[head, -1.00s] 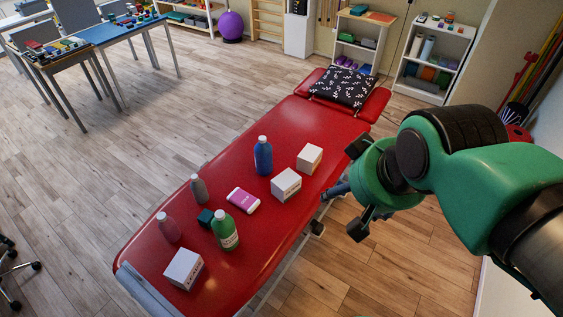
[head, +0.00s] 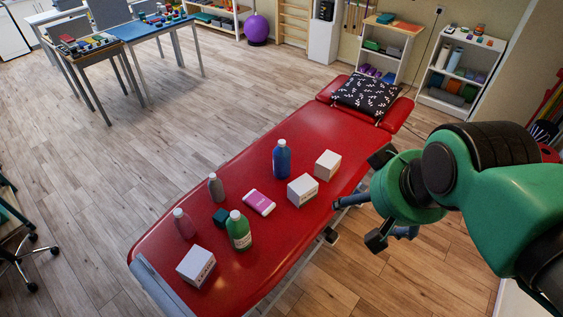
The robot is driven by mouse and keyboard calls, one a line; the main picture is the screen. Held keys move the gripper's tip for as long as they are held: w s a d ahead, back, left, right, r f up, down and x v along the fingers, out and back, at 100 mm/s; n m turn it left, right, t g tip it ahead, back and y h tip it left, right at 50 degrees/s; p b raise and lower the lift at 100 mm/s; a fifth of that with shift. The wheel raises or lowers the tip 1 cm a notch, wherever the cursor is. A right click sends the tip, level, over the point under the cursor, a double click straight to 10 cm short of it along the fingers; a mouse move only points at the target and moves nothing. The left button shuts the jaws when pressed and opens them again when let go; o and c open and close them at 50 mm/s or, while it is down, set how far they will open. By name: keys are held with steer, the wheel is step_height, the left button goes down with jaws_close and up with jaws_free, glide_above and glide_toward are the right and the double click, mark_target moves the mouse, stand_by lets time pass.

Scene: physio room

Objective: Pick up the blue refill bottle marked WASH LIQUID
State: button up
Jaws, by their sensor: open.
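A blue bottle (head: 282,160) with a white cap stands upright on the red treatment table (head: 310,130), near its middle. I cannot read any marking on it from here. Two white boxes stand to its right, one (head: 303,189) close in front and one (head: 327,164) a little further right. My gripper (head: 372,222) is at the right edge of the table, to the right of the blue bottle and apart from it. Its fingers are spread with nothing visible between them; my arm hides part of it.
A green bottle (head: 239,231), grey bottle (head: 216,187), pinkish bottle (head: 184,224), dark teal cube (head: 221,217), pink-and-white pack (head: 259,202) and white box (head: 196,266) stand nearer on the table. A patterned pillow (head: 366,96) lies at the far end. Red surface behind the blue bottle is clear.

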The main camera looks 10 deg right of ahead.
steer(key=shift+w, duration=0.15)
steer(key=g+b, duration=0.1)
steer(key=b, duration=0.4)
glide_above(282, 151)
steer(key=s, duration=0.3)
step_height(282, 151, down, 38)
steer(key=f, duration=0.1)
steer(key=shift+a+r, duration=0.2)
steer(key=shift+r, duration=0.05)
steer(key=b+x, duration=0.1)
steer(key=x, duration=0.6)
steer(key=shift+w+d+f, duration=0.1)
steer(key=shift+f, duration=0.15)
steer(key=shift+w+f, duration=0.25)
steer(key=shift+f, duration=0.25)
